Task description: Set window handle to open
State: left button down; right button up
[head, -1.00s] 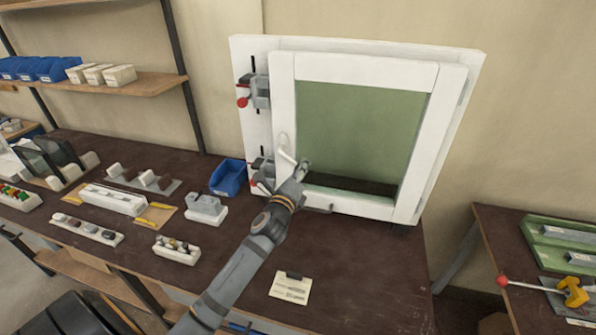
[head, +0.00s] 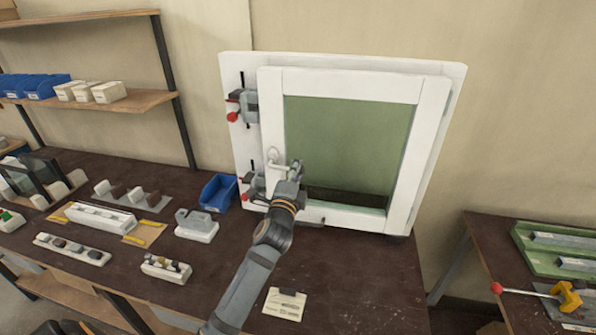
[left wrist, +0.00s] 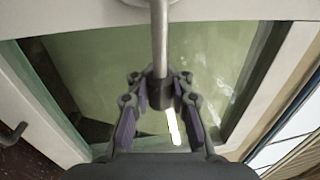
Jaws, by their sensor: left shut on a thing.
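The window (head: 436,136) is a white frame with a white sash and a greenish pane, standing on the bench. Its handle (head: 274,156) sits on the left stile of the sash; its lever points right, roughly level with a slight downward tilt. My left gripper (head: 295,169) is at the lever's free end. In the left wrist view, the handle's grey bar (left wrist: 159,38) runs down to a dark end between the fingers of my left gripper (left wrist: 160,92), which is shut on it. The gripper partly hides the lever in the head view. My right gripper is not in view.
Clamps with red knobs (head: 233,116) hold the frame's left side. A blue bin (head: 218,192), a grey block on a white base (head: 196,226) and a paper card (head: 285,304) lie on the bench. A second table (head: 480,245) stands at right. Bench front right is clear.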

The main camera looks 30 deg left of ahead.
pick_arm(q)
jog(key=shift+f, duration=0.1)
dwell(0.3)
jog(key=c, duration=1.2)
grip_release()
jog(key=shift+a, duration=0.2)
jog(key=shift+d, duration=0.1)
jog(key=shift+s, duration=0.3)
jog(key=v, duration=1.1)
jog(key=shift+s+d+f, duration=0.1)
jog(key=shift+s+d, duration=0.05)
jog(key=shift+s, duration=0.05)
